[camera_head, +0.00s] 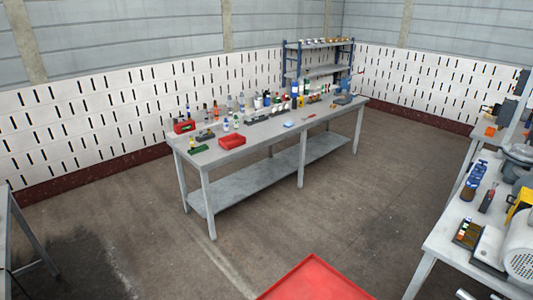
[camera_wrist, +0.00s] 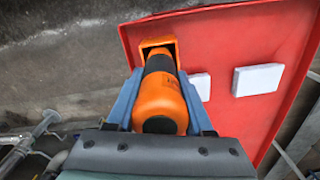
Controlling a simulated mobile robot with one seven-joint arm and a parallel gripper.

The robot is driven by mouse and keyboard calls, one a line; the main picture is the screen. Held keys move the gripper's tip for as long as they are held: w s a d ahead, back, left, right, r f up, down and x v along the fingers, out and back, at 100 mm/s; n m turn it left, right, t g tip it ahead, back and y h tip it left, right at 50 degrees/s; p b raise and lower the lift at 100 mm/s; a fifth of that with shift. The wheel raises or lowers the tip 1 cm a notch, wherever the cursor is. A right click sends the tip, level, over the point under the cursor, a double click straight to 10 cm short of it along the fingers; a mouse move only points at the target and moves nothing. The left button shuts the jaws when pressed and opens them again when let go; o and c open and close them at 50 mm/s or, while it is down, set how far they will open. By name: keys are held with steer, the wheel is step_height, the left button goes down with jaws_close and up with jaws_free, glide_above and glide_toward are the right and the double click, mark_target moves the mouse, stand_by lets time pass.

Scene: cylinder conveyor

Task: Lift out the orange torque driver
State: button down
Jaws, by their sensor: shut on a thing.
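In the wrist view, the orange torque driver (camera_wrist: 160,97) has an orange body with a black band. My gripper (camera_wrist: 160,85) is shut on it, with a blue finger on each side. Its far end reaches to an orange square-framed part (camera_wrist: 158,43), over the edge of a red tray (camera_wrist: 220,45). I cannot tell whether that part belongs to the driver or whether the driver touches the tray. In the head view only a corner of the red tray (camera_head: 315,280) shows at the bottom; the driver and my gripper are out of that view.
Two white blocks (camera_wrist: 258,79) lie in the tray, one partly hidden behind the driver. A grey workbench (camera_head: 265,138) with bottles and red bins stands at the back. Another bench with machines (camera_head: 480,230) stands at the right. The floor between is clear.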

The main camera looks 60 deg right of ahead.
steer(key=shift+r+p, duration=3.75)
steer(key=shift+r, duration=0.05)
steer(key=shift+w+d, duration=0.1)
